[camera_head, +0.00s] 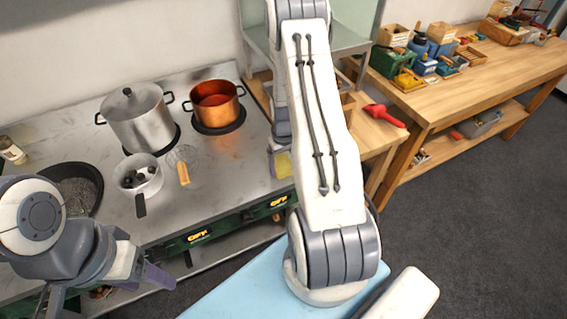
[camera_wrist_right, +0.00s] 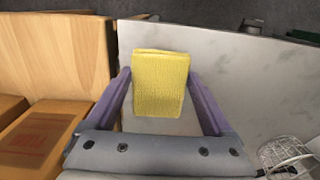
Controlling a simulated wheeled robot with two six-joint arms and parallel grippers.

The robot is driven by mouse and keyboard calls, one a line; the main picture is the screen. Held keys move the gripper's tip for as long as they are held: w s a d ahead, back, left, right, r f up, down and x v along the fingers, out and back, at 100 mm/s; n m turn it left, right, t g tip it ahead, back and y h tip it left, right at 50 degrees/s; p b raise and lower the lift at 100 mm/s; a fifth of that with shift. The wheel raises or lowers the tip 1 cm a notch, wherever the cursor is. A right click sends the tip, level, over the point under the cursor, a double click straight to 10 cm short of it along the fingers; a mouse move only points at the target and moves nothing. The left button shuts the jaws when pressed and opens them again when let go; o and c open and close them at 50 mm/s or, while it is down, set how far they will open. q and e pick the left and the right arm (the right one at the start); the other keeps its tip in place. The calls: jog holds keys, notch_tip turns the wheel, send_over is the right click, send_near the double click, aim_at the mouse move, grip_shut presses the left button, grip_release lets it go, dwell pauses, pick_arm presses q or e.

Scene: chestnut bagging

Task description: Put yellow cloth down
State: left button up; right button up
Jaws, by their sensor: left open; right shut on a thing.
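The yellow cloth (camera_wrist_right: 160,85) is a folded, textured rectangle between the purple fingers of my right gripper (camera_wrist_right: 159,75), which is shut on it. In the right wrist view it is over the grey-white stove top (camera_wrist_right: 245,75), near its edge by the wood. I cannot tell if it touches the surface. In the head view a part of the cloth (camera_head: 282,166) shows at the right end of the stove top; my right arm hides most of that gripper. My left gripper (camera_head: 105,290) is open and empty at the lower left, in front of the stove.
On the stove stand a steel pot (camera_head: 138,120), a copper pot (camera_head: 214,105), a small saucepan (camera_head: 140,178) with dark things inside, a wire skimmer (camera_head: 183,160) and a dark pan (camera_head: 75,190). Wooden boxes (camera_wrist_right: 45,135) lie beside the stove. A workbench (camera_head: 470,80) stands right.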

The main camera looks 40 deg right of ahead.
aim_at(284, 166)
jog(key=shift+f, duration=0.2)
jog(key=o, duration=1.1)
jog(key=shift+c, duration=0.2)
jog(key=shift+r, duration=0.1)
jog(key=shift+r, duration=0.1)
jog(key=shift+r, duration=0.2)
notch_tip(284, 166, up, 12)
jog(key=b, duration=0.2)
jog(key=shift+b, duration=0.3)
